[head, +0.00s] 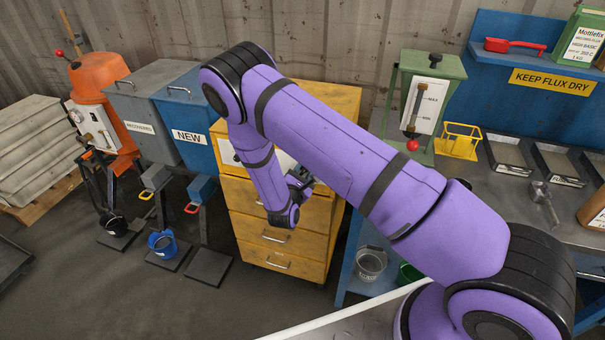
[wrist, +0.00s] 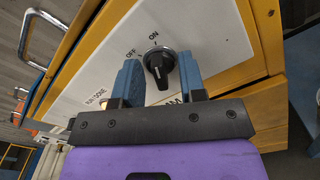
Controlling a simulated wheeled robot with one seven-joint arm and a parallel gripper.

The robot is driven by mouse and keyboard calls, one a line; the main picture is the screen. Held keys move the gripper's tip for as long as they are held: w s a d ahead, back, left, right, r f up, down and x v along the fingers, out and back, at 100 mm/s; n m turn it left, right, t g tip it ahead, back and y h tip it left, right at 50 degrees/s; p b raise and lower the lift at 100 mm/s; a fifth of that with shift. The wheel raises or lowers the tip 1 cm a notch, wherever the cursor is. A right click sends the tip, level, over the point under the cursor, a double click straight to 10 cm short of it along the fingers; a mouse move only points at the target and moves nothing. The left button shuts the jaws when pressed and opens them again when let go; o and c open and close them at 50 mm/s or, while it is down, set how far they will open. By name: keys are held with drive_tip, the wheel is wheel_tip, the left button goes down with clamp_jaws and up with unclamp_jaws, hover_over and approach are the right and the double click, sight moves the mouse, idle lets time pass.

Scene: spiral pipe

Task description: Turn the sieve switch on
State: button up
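The sieve switch is a black rotary knob (wrist: 160,68) on a white panel (wrist: 105,65), with the words OFF and ON printed beyond it. In the wrist view my gripper (wrist: 159,62) is open, with one blue finger on each side of the knob. Narrow gaps seem to show beside the knob; I cannot tell whether a finger touches it. The knob's exact setting is unclear. In the head view my gripper (head: 300,181) is at the upper front of the yellow cabinet (head: 280,228); my arm hides the knob there.
The cabinet has drawers with metal handles below the panel. A blue NEW bin (head: 190,125) and a grey RECOVERED bin (head: 138,112) stand to its left. A workbench (head: 480,210) with trays is to the right. A grey bucket (head: 370,264) stands low beside the cabinet.

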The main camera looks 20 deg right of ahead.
drive_tip(key=v, duration=1)
drive_tip(key=shift+s+a, duration=0.2)
drive_tip(key=shift+s, duration=0.1)
drive_tip(key=s+d+r+m+g+h, duration=0.15)
drive_tip(key=d+r+m+g, duration=0.3)
drive_tip(key=r, duration=0.45)
drive_tip(key=s+d+r+m+g, duration=0.3)
drive_tip(key=d+r+m+g, duration=0.15)
drive_tip(key=r, duration=0.45)
drive_tip(key=s+d+r+m+g+h, duration=0.15)
drive_tip(key=d+r+m+g, duration=0.3)
drive_tip(key=r, duration=0.45)
drive_tip(key=s+r+m+t+y, duration=0.2)
drive_tip(key=s+r+m+y, duration=0.2)
drive_tip(key=s+r, duration=0.5)
drive_tip(key=s+r+m+t+y, duration=0.2)
drive_tip(key=s+r+m+y, duration=0.3)
drive_tip(key=s+r+y, duration=0.4)
drive_tip(key=s, duration=0.5)
drive_tip(key=shift+a+r+y, duration=0.15)
drive_tip(key=shift+a+y, duration=0.15)
drive_tip(key=shift+a, duration=0.05)
